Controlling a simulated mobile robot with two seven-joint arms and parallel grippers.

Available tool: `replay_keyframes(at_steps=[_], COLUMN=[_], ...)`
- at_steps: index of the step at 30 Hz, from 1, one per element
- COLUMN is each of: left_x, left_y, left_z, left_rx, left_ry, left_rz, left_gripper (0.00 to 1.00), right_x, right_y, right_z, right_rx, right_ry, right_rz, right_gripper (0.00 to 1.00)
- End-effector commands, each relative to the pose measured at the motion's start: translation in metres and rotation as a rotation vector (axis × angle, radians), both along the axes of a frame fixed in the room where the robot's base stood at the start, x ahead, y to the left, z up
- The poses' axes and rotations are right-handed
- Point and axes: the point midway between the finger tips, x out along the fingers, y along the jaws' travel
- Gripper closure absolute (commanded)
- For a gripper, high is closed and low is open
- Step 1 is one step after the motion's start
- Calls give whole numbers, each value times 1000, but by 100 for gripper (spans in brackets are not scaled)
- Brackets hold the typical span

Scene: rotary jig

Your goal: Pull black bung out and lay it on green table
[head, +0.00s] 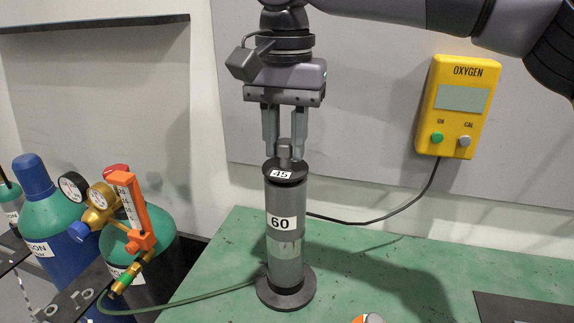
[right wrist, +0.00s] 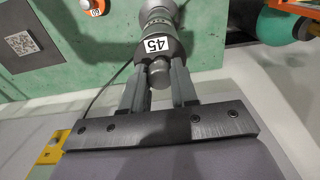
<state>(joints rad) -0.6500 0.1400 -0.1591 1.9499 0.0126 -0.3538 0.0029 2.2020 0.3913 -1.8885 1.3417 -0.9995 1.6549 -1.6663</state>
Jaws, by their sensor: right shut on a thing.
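The black bung (head: 286,170), labelled 45, has a grey knob on top and sits in the mouth of an upright grey cylinder (head: 284,245) labelled 60. The cylinder stands on a round dark base on the green table (head: 235,260). My right gripper (head: 284,148) points down from above, shut on the bung's knob. In the right wrist view the knob (right wrist: 159,75) lies between the two fingers (right wrist: 160,82), with the 45 label beyond it. How deep the bung sits inside is hidden. My left gripper is not in view.
A green hose (head: 180,304) runs to the cylinder's foot. Gas bottles with gauges and an orange flowmeter (head: 132,210) stand at left. A yellow oxygen meter (head: 458,107) hangs on the wall. An orange item (head: 368,318) and a dark plate (head: 525,308) lie at the front right; table between is clear.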

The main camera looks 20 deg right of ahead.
Motion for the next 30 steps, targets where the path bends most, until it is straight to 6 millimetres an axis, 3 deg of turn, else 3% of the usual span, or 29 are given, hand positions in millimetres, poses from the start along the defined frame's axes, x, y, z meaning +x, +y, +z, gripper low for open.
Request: replay_keyframes(at_steps=[30], left_x=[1], left_y=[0], left_z=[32], left_rx=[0], left_ry=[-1], left_rz=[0], left_gripper=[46], right_x=[0], right_y=[0], right_z=[40], right_rx=[0], right_ry=[1], right_rz=[-1], right_gripper=[100])
